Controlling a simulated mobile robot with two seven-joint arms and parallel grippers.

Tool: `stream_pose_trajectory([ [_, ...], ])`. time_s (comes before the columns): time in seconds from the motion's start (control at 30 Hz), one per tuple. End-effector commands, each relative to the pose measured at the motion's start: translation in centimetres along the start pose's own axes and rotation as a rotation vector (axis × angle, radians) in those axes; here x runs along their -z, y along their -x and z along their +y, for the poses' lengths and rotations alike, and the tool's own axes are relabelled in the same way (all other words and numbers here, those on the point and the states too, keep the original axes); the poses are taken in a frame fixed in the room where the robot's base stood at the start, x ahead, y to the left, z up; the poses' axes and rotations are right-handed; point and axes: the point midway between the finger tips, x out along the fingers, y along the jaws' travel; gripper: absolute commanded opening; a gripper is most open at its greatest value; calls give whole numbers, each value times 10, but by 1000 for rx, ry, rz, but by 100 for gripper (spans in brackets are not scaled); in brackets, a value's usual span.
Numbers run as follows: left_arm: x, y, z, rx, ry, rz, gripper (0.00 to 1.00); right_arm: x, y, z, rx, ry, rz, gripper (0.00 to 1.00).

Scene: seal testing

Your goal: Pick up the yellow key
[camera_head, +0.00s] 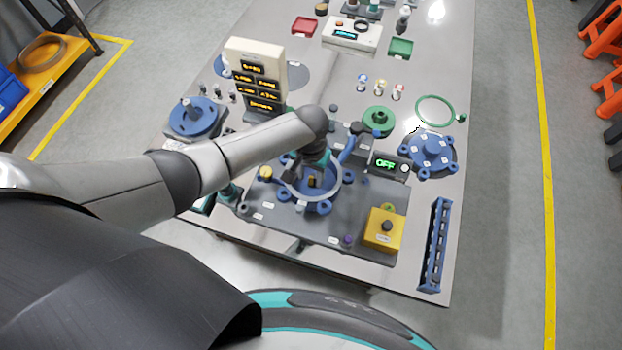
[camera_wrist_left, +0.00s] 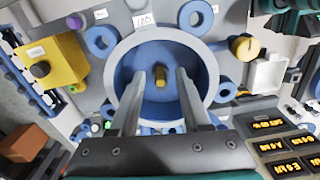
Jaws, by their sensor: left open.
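A small yellow piece, which looks like the yellow key (camera_wrist_left: 160,80), stands in the middle of a round blue chamber (camera_wrist_left: 125,75) with a pale grey rim. In the head view the key (camera_head: 311,182) is small and partly hidden below my left gripper (camera_head: 314,172). In the wrist view the left gripper (camera_wrist_left: 161,74) is open, with one finger on each side of the key. A gap shows between the key and each finger. Whether the fingertips are level with the key cannot be told. My right gripper is not in view.
A yellow box with a dark knob (camera_head: 383,229), a blue slotted rack (camera_head: 435,245) and a display reading OFF (camera_head: 386,164) stand to the right. A display panel (camera_head: 257,75) stands upright behind the arm. A yellow knob (camera_wrist_left: 245,47) sits beside the chamber.

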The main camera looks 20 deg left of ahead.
Motion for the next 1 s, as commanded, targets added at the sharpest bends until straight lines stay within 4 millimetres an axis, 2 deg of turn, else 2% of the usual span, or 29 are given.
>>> stream_pose_trajectory([
  [0.07,0,0,0,0,0,0,43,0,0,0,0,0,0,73],
  [0.43,0,0,0,0,0,0,1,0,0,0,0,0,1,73],
  [1.0,0,0,0,0,0,0,0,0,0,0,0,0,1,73],
])
